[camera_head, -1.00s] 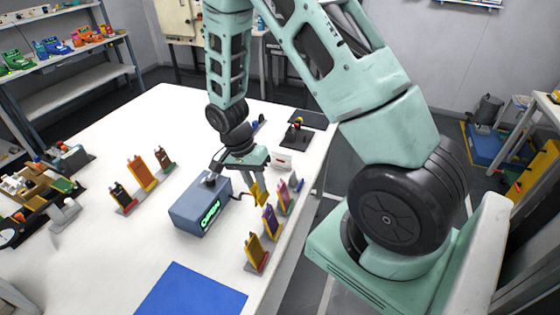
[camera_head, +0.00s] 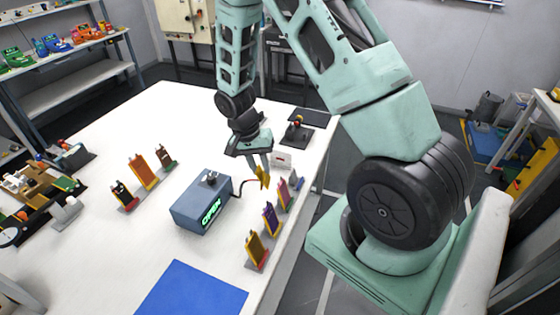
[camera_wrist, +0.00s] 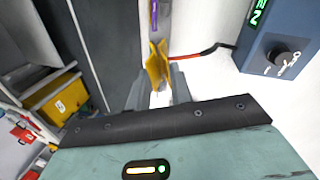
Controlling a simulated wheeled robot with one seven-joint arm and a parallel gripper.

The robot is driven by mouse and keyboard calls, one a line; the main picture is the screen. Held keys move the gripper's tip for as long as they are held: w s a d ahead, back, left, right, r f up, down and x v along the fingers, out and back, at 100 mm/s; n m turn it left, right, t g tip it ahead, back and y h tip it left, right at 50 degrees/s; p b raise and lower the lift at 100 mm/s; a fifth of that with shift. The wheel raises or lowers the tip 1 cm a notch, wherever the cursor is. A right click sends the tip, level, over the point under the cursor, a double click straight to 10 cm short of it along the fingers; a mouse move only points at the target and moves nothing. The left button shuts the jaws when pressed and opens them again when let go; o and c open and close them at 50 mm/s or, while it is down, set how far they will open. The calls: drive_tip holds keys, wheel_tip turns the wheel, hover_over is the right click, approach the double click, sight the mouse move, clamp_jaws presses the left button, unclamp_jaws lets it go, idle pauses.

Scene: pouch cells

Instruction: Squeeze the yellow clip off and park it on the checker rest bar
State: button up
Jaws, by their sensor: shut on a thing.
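My gripper (camera_head: 261,166) is shut on the yellow clip (camera_head: 262,178) above the right side of the white table. In the wrist view the yellow clip (camera_wrist: 157,66) sits between the grey fingertips with its jaws pointing away from me. A red and black lead (camera_wrist: 200,52) runs from it to the blue-grey checker box (camera_head: 190,212), which has a lit green display and a dark knob on top. A purple strip (camera_wrist: 154,14) lies just beyond the clip; I cannot tell if they touch. I cannot make out the rest bar for certain.
Upright pouch cells stand near the right table edge, including a purple one (camera_head: 270,220) and a yellow one (camera_head: 256,248). Several more, including an orange one (camera_head: 142,172), stand left of the checker. A blue mat (camera_head: 192,290) lies clear in front. A small white sign (camera_head: 280,160) stands behind the clip.

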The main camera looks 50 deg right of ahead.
drive_tip(key=w+d+f+n+t, duration=0.1)
drive_tip(key=w+d+n, duration=0.3)
drive_tip(key=d, duration=0.3)
drive_tip(key=w+d+f+n+p, duration=0.1)
drive_tip(key=w+d+f+n, duration=0.1)
drive_tip(key=d+n, duration=0.4)
drive_tip(key=w+d+f+n+t+y+p, duration=0.1)
drive_tip(key=w+d+n, duration=0.4)
drive_tip(key=d, duration=0.4)
drive_tip(key=shift+w+f+t, duration=0.25)
drive_tip(key=shift+w+t, duration=0.05)
drive_tip(key=shift+w, duration=0.05)
drive_tip(key=shift+a+f, duration=0.1)
drive_tip(key=shift+f+b, duration=0.95)
drive_tip(key=shift+f, duration=0.25)
drive_tip(key=shift+f, duration=0.2)
drive_tip(key=shift+f+b, duration=0.6)
drive_tip(key=shift+b, duration=0.05)
drive_tip(key=shift+f, duration=0.1)
